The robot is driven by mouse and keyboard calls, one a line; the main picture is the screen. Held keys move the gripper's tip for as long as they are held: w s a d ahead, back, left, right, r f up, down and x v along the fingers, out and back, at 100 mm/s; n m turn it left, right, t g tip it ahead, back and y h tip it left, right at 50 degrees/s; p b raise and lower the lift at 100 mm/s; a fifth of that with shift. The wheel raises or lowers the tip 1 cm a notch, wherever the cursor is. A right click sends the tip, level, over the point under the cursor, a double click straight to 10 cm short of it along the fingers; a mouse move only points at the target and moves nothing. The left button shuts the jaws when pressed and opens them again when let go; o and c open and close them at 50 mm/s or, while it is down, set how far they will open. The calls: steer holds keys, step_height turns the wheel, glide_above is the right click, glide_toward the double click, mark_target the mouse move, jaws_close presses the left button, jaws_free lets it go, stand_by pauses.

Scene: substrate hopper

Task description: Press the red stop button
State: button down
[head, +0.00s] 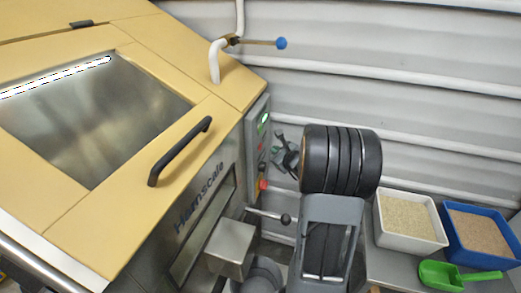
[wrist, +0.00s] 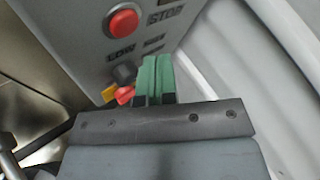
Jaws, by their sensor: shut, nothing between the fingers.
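The round red stop button (wrist: 123,22) sits on the grey control panel (wrist: 88,45) in the upper part of the wrist view, with the word STOP printed beside it. My gripper (wrist: 156,78) has green fingertips pressed together with nothing between them. In the picture, the fingertips are below and to the right of the button, not over it. I cannot tell how far they are from the panel. In the head view the panel (head: 256,130) is on the machine's right side, and my arm partly blocks the area beside it.
Below the button are a dark knob (wrist: 124,73) and a red knob on yellow (wrist: 124,95), partly hidden by my gripper. A lever with a dark ball (head: 285,218) sticks out below the panel. A white tray (head: 440,238) and a blue tray (head: 449,232) stand at right.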

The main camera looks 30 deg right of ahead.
steer(key=shift+w+a, duration=0.6)
steer(key=shift+w+a+b, duration=0.55)
steer(key=shift+w+b, duration=0.1)
steer(key=shift+b, duration=0.5)
stand_by(2.2)
steer(key=shift+s+d, duration=0.55)
steer(key=shift+s, duration=0.05)
stand_by(0.5)
steer(key=shift+s+d, duration=1.65)
steer(key=shift+s, duration=0.25)
